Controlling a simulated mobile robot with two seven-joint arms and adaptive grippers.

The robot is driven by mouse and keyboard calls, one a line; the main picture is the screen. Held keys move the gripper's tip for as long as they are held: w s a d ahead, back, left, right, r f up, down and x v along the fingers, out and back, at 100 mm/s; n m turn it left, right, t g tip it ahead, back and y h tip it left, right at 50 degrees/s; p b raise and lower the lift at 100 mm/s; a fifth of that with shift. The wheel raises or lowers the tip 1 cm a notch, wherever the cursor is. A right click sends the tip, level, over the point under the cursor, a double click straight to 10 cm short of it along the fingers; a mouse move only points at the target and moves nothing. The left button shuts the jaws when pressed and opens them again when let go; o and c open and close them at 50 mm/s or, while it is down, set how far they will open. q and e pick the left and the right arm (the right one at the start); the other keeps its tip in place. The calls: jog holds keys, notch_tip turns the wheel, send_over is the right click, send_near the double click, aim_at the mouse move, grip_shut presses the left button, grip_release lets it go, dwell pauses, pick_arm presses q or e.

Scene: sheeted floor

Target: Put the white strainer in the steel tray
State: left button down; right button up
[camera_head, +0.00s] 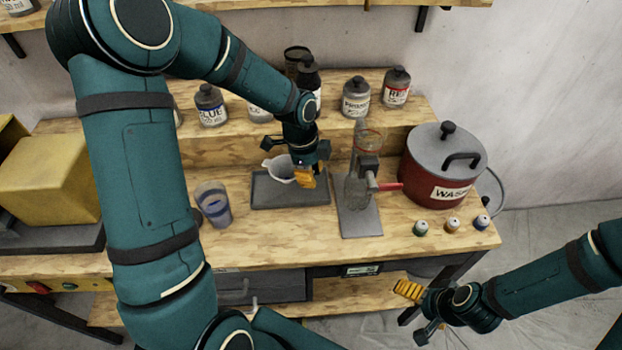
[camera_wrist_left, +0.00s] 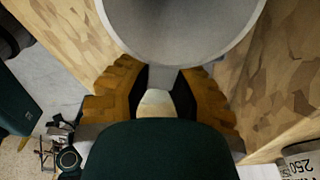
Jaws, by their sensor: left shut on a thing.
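The white strainer (camera_head: 281,168) is over the dark steel tray (camera_head: 262,196) on the workbench. Its bowl rim also fills the top of the left wrist view (camera_wrist_left: 185,25). My left gripper (camera_head: 305,178) is shut on the strainer's handle, with its orange fingers (camera_wrist_left: 160,95) on either side of it. I cannot tell whether the strainer touches the tray. The gripper hides part of the tray's right end. My right gripper (camera_head: 416,310) is low in front of the bench, away from the strainer; its opening is unclear.
A glass apparatus on a grey stand (camera_head: 360,218) is just right of the tray. A red pot (camera_head: 442,170) and several small jars (camera_head: 452,224) are at the right. Bottles (camera_head: 210,106) line the raised shelf behind.

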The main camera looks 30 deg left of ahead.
pick_arm(q)
jog(key=shift+w+f, duration=0.1)
jog(key=shift+f, duration=0.85)
jog(key=shift+f, duration=0.15)
jog(key=c, duration=0.9)
grip_release()
jog(key=shift+o, duration=0.2)
jog(key=shift+r, duration=0.3)
jog(key=r, duration=0.4)
jog(key=a+r+p, duration=0.1)
jog(key=r, duration=0.2)
jog(key=a+r, duration=0.1)
jog(key=r, duration=0.3)
jog(key=shift+s+r+p, duration=0.25)
jog(key=shift+r+p, duration=0.05)
jog(key=shift+r, duration=0.05)
